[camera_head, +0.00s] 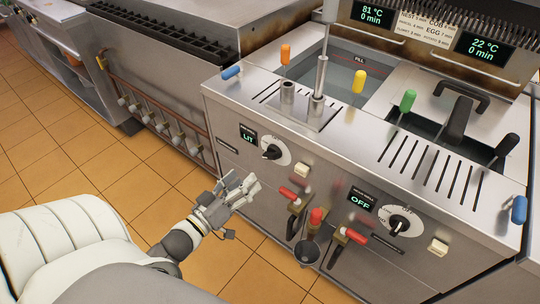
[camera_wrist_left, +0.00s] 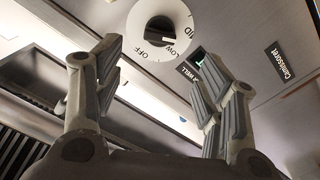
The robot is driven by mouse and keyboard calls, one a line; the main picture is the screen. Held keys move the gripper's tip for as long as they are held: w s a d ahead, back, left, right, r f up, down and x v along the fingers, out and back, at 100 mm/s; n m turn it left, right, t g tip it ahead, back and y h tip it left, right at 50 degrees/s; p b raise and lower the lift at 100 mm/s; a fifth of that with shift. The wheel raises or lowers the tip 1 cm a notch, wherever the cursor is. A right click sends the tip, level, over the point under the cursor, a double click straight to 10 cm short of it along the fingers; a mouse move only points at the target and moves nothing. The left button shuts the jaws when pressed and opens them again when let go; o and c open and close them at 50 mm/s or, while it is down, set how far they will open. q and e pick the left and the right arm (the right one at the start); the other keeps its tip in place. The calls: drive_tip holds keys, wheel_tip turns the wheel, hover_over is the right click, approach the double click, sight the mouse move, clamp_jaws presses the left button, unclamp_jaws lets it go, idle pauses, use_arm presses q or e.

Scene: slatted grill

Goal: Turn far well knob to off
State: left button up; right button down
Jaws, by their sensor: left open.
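The left well knob (camera_head: 272,152), a black grip on a white dial, is on the front panel beside a display (camera_head: 248,135) reading LIT. The right well knob (camera_head: 400,223) is beside a display (camera_head: 362,199) reading OFF. My left gripper (camera_head: 252,187) is open and empty, in front of the panel, below and left of the left knob, apart from it. In the left wrist view a knob (camera_wrist_left: 158,38) marked OFF, LOW and MID shows beyond and above the spread fingers (camera_wrist_left: 160,78). Its exact pointer setting is hard to read. My right gripper is out of view.
Red-handled valves (camera_head: 316,216) stick out of the panel right of my left gripper. A cream button (camera_head: 302,170) sits beside the left knob. Colored handles (camera_head: 359,80) stand over the wells. Tiled floor (camera_head: 150,155) is clear at left.

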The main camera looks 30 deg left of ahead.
sight(268, 158)
use_arm(q)
drive_tip(key=w, duration=0.7)
drive_tip(key=w+d, duration=0.1)
drive_tip(key=w, duration=0.2)
drive_tip(key=shift+w, duration=0.2)
drive_tip(key=shift+c, duration=0.3)
drive_tip(key=c, duration=1)
